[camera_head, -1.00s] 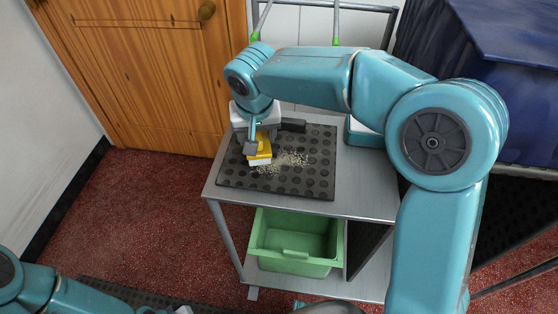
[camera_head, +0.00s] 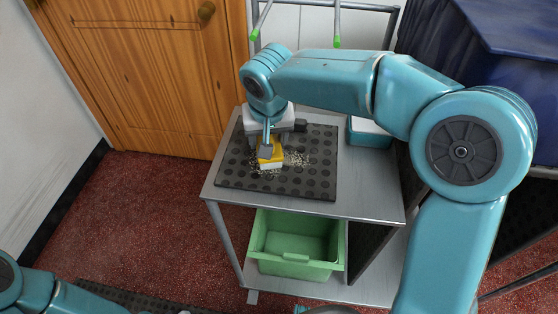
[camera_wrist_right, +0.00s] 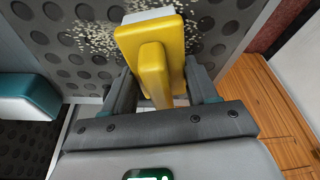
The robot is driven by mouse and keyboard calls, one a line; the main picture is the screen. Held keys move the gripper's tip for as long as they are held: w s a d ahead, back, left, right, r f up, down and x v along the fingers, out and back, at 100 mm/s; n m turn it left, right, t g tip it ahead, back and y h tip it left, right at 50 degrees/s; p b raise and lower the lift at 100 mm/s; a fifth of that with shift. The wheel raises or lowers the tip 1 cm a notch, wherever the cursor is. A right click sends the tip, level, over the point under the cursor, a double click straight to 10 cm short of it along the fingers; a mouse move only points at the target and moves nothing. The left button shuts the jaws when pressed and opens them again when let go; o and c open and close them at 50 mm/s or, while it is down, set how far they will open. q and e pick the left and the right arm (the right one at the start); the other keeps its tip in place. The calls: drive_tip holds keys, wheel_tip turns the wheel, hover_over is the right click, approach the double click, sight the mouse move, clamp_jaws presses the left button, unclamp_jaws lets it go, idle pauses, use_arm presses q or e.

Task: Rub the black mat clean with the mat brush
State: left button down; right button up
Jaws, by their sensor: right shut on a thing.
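The black mat (camera_head: 310,183) lies on the metal cart top, with round dimples across it. Pale crumbs (camera_head: 297,159) are scattered near its middle, around the brush; they also show in the wrist view (camera_wrist_right: 92,38). The mat brush (camera_head: 271,156) has a yellow body and handle and a white underside, and it is over the crumbs; whether it touches the mat is hard to tell. My right gripper (camera_head: 268,146) is shut on the handle of the brush, clear in the wrist view (camera_wrist_right: 160,85). My left arm shows at the bottom left; its gripper is not clearly visible.
The metal cart top (camera_head: 365,200) has bare strips around the mat. A white and teal box (camera_head: 368,132) stands at the right of the mat. A green bin (camera_head: 297,245) sits on the shelf below. A wooden door (camera_head: 150,80) is behind at left.

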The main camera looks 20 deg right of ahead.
drive_tip(key=shift+f, duration=0.1)
drive_tip(key=shift+w+a, duration=0.25)
drive_tip(key=shift+a, duration=0.2)
drive_tip(key=shift+w+a+p, duration=0.4)
drive_tip(key=shift+w+a, duration=0.2)
drive_tip(key=shift+a, duration=0.25)
drive_tip(key=shift+w+a+p, duration=0.4)
drive_tip(key=shift+w+a, duration=0.15)
drive_tip(key=shift+a, duration=0.25)
drive_tip(key=shift+d, duration=0.1)
drive_tip(key=shift+s+d+b, duration=0.25)
drive_tip(key=shift+d+b, duration=0.1)
drive_tip(key=shift+s+d+b, duration=0.35)
drive_tip(key=shift+s+d, duration=0.25)
drive_tip(key=shift+d, duration=0.25)
drive_tip(key=shift+s+d+b, duration=0.3)
drive_tip(key=shift+s+d, duration=0.25)
drive_tip(key=shift+d, duration=0.25)
